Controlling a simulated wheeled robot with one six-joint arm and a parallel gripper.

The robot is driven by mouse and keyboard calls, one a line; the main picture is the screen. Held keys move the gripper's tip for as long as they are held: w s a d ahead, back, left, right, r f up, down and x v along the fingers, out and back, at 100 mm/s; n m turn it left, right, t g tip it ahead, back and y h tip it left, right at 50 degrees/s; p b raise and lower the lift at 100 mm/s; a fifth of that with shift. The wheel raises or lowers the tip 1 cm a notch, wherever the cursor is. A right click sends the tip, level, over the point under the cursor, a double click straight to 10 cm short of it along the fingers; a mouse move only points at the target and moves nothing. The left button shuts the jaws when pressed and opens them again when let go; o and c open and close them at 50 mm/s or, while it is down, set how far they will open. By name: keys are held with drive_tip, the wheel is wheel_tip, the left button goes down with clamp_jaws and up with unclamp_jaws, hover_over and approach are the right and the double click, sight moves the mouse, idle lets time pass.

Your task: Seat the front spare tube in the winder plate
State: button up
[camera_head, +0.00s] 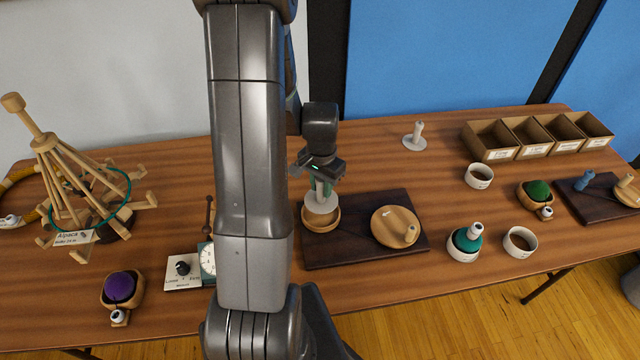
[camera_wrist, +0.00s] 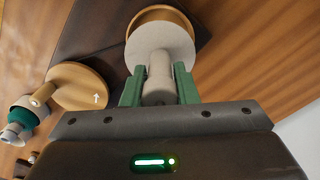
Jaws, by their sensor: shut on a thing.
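My gripper (camera_head: 322,180) is shut on a pale spare tube with a round flange at its foot (camera_head: 322,203). The wrist view shows the tube (camera_wrist: 160,72) upright between two green fingers. Its flange overlaps a round wooden plate with a raised rim (camera_head: 320,222), also seen in the wrist view (camera_wrist: 166,12). I cannot tell whether the flange touches the plate or hangs just above it. The plate is on a dark winder board (camera_head: 365,250), beside a wooden crank disc with a peg (camera_head: 393,228). Another pale tube (camera_head: 416,135) stands on its flange farther back.
Right of the board are a teal yarn cone (camera_head: 466,243) and white cups (camera_head: 520,241). Cardboard bins (camera_head: 490,141) stand at the back right. Left are a wooden yarn swift (camera_head: 85,190), a dial box (camera_head: 182,271) and a purple yarn ball (camera_head: 120,287).

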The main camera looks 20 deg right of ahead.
sight(321, 200)
drive_tip(key=shift+f+b, duration=2.1)
drive_tip(key=shift+f, duration=0.9)
drive_tip(key=o, duration=1)
wheel_tip(321, 200, up, 14)
drive_tip(key=shift+f, duration=0.1)
